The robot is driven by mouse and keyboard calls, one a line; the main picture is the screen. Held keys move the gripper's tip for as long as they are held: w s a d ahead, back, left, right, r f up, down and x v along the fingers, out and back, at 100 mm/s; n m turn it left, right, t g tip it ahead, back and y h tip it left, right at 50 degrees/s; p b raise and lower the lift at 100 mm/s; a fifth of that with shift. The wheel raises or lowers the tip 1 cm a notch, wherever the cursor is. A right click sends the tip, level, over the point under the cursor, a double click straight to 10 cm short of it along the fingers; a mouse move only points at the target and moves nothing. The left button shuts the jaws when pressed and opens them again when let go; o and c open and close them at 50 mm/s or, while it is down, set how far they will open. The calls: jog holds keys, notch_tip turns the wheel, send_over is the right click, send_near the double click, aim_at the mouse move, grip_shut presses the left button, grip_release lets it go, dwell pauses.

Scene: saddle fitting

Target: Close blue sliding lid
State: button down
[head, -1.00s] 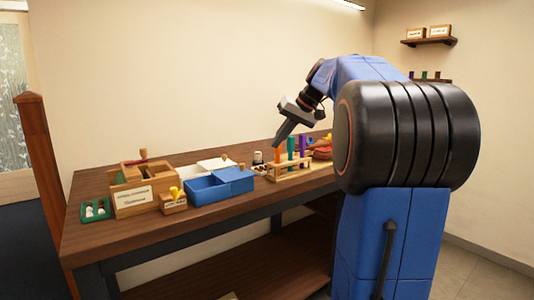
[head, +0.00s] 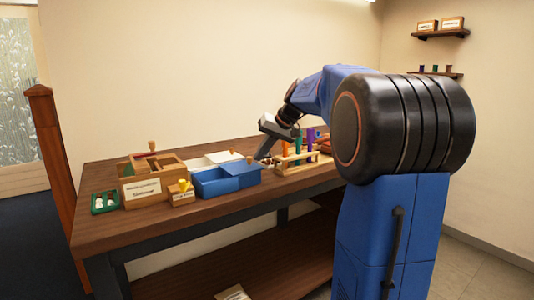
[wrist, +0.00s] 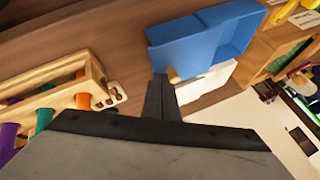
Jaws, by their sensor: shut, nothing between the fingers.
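The blue box (head: 212,185) stands on the workbench in the head view. Its blue lid (head: 241,171) covers the right part, and the left part is open. A small wooden knob (head: 249,160) shows at the lid's back edge. My gripper (head: 261,157) is shut and empty, low beside the right end of the lid.
A white box (head: 204,162) stands right behind the blue one. A wooden rack (head: 290,165) with coloured tubes is close to my gripper's right. A small wooden block (head: 181,197) with a yellow piece and a wooden sorting box (head: 141,190) stand left. The bench's front strip is clear.

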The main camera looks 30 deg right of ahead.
jog(key=shift+a, duration=0.2)
send_near(226, 170)
jog(key=x, duration=0.4)
jog(key=shift+w+f, duration=0.25)
jog(key=shift+w, duration=0.15)
jog(key=shift+a, duration=0.1)
